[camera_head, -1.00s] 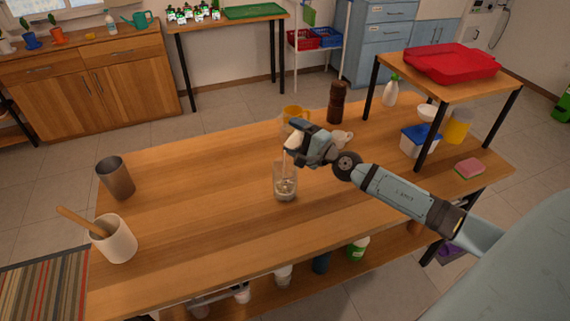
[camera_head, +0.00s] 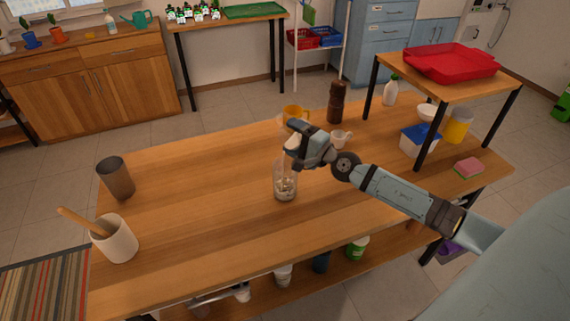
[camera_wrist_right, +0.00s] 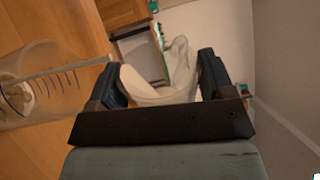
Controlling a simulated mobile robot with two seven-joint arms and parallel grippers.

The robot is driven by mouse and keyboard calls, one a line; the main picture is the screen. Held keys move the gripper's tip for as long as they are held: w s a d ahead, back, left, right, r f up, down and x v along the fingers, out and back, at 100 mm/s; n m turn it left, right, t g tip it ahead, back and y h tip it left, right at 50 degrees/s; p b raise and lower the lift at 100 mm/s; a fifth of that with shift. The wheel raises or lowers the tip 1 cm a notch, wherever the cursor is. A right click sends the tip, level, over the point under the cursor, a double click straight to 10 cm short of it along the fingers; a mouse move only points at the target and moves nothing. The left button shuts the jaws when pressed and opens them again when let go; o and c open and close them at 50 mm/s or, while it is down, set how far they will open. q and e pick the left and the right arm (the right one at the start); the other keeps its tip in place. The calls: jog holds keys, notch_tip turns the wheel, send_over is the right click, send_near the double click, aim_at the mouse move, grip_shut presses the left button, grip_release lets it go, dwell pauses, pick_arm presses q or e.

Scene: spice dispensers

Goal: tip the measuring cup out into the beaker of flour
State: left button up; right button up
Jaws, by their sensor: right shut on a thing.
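My right gripper (camera_head: 293,140) is shut on the measuring cup and holds it above the beaker. The measuring cup (camera_wrist_right: 165,92) is whitish, partly see-through and tilted; the fingers partly hide it. The clear beaker (camera_head: 285,180) stands upright on the table with pale flour low inside. It also shows at the left of the wrist view (camera_wrist_right: 40,95), with dark graduation marks. There a thin pale streak runs between cup and beaker; I cannot tell whether it is falling powder. My left gripper is not in view.
A metal tumbler (camera_head: 116,178) and a white crock (camera_head: 115,240) stand at the left. The table between them and the beaker is clear.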

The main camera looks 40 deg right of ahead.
jog(key=shift+s+a+r+n, duration=0.15)
jog(key=shift+a+n, duration=0.1)
jog(key=shift+n, duration=0.65)
dwell(0.8)
